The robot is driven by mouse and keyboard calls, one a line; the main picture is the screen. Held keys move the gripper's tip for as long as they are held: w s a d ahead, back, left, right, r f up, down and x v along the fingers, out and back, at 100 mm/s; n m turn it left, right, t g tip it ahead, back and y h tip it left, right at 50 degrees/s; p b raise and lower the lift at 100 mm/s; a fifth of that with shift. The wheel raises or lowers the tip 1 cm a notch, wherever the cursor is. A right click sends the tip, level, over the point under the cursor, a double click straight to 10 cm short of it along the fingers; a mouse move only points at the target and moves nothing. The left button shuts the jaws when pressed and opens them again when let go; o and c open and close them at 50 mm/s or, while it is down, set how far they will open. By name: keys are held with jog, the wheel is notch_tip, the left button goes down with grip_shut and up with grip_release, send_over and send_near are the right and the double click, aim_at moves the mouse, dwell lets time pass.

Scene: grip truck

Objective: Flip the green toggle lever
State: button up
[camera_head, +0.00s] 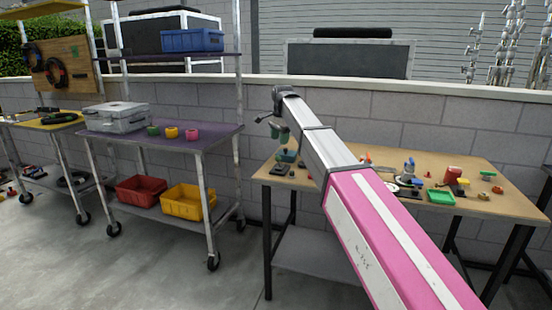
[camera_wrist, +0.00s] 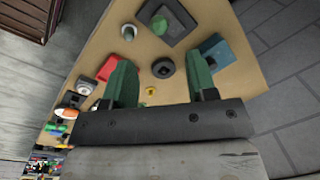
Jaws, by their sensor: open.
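A green knob (camera_wrist: 158,24), which looks like the toggle lever's tip, stands on a dark square base (camera_wrist: 178,34) at the top of the wrist view. Its tilt is hard to tell from above. My gripper (camera_wrist: 160,58) has two green fingers, spread apart with nothing between them. It points down over the table, and the green knob lies beyond the fingertips, apart from them. In the head view my gripper (camera_head: 281,134) hangs above the left end of the wooden table (camera_head: 345,155). The dark base (camera_head: 278,170) seems to show below it there, but the lever is too small to make out.
A teal box (camera_wrist: 217,50) lies close by the right finger. A round black knob (camera_wrist: 163,68) sits between the fingers' lines, and a red block (camera_wrist: 107,68) lies by the left finger. A purple cart (camera_head: 180,137) stands left, across a gap.

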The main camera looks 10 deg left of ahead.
aim_at(278, 157)
jog(key=f, duration=1)
jog(key=shift+w+a+f, duration=0.1)
jog(key=shift+w+a, duration=0.25)
jog(key=shift+a, duration=0.05)
grip_shut()
